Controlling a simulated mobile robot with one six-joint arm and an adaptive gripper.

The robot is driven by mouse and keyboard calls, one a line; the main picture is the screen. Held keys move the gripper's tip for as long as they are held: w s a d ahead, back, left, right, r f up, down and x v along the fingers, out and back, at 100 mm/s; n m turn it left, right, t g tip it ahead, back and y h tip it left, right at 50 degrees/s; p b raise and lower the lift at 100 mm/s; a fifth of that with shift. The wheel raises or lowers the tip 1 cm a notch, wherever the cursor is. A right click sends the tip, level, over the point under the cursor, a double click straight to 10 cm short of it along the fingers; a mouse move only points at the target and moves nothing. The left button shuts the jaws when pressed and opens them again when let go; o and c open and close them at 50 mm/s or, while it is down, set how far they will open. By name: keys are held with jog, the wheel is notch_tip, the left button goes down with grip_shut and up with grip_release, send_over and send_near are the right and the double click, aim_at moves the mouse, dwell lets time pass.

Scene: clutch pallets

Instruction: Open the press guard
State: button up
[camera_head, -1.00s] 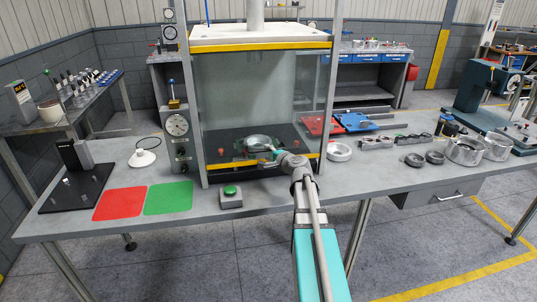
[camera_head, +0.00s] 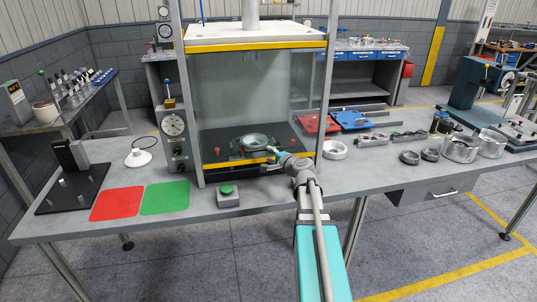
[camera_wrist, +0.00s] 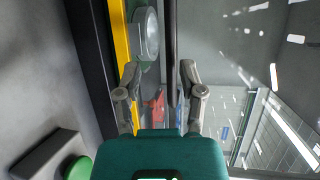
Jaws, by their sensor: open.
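The press guard (camera_head: 225,105) is a clear panel closing the front of the press, below a yellow strip (camera_head: 255,46). Another yellow strip (camera_head: 222,164) runs along the press front near the table; it also shows at the left in the wrist view (camera_wrist: 122,50). Through the panel I see a round grey metal part (camera_head: 255,141) on the dark press bed. My gripper (camera_head: 272,152) is at the lower front of the press, right of its middle. In the wrist view its fingers (camera_wrist: 158,78) are apart, with a thin dark bar (camera_wrist: 172,40) between them. I cannot tell whether they touch it.
A green button box (camera_head: 228,194) stands in front of the press. Green (camera_head: 165,197) and red (camera_head: 117,203) mats lie left of it. A gauge post (camera_head: 174,130) stands beside the press. Metal rings (camera_head: 334,150) and other parts lie to the right.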

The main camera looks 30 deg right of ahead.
aim_at(263, 149)
jog(key=a+p+v, duration=0.1)
jog(key=p+v, duration=0.1)
jog(key=v, duration=1)
jog(key=shift+d, duration=0.45)
dwell(0.9)
dwell(0.5)
jog(key=shift+w+a+r+p, duration=0.2)
jog(key=shift+w+p, duration=0.05)
jog(key=shift+w, duration=0.35)
jog(key=shift+w+a+r+p, duration=0.15)
jog(key=shift+w+r+p, duration=0.05)
jog(key=shift+w, duration=0.35)
jog(key=b+x, duration=0.2)
jog(key=x, duration=1.1)
jog(key=shift+w+f+b, duration=0.1)
jog(key=shift+w+b, duration=0.2)
jog(key=shift+w, duration=0.1)
grip_shut()
